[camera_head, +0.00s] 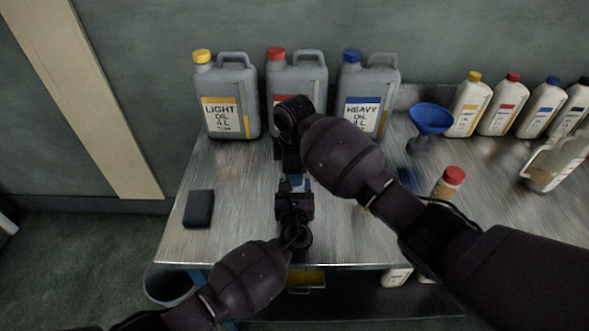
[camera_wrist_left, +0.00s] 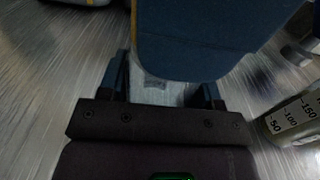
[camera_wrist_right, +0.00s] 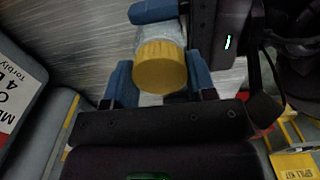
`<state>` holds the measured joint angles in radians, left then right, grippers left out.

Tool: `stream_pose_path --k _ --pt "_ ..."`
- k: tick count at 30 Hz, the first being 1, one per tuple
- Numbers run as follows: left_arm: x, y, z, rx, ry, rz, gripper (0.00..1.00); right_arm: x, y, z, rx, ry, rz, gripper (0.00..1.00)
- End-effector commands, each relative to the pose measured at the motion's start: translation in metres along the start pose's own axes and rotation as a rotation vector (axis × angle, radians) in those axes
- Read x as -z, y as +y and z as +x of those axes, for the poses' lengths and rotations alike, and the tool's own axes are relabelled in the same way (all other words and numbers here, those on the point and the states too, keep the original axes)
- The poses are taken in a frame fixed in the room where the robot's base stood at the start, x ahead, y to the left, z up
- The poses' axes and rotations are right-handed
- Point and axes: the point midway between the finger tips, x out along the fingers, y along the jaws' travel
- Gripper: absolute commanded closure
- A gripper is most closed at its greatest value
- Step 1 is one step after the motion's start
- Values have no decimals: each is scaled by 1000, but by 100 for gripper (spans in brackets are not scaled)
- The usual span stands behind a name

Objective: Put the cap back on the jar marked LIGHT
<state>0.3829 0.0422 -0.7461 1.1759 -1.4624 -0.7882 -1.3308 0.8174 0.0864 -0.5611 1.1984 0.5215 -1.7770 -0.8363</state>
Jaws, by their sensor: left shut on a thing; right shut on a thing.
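The yellow cap (camera_wrist_right: 160,68) sits between the blue fingers of my right gripper (camera_wrist_right: 158,82), which is shut on it. A small clear jar (camera_wrist_right: 158,38) is right behind the cap in the right wrist view. My left gripper (camera_wrist_left: 161,88) is shut on the jar, whose clear wall (camera_wrist_left: 150,92) shows between its fingers. The two grippers meet above the table's front part in the head view. The cap is at the jar's mouth; I cannot tell whether it is seated. The jar's marking is not readable.
LIGHT (camera_head: 222,115), red-capped (camera_head: 310,78) and HEAVY (camera_head: 362,115) oil cans stand at the back of the metal table (camera_head: 235,225). A dark block (camera_head: 199,208) lies at left. A blue funnel (camera_head: 431,118), a red-capped bottle (camera_head: 452,178) and several white bottles stand at right.

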Motion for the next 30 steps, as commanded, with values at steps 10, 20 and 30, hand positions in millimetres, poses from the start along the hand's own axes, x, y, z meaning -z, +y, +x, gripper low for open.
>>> stream_pose_path --k 10,20,30 --pt "0 0 0 -1 0 0 100 1 -1 0 3 1 332 78" --pt "0 0 0 -1 0 0 100 1 -1 1 3 1 868 78" --pt "0 0 0 0 0 0 100 0 0 0 1 0 997 37"
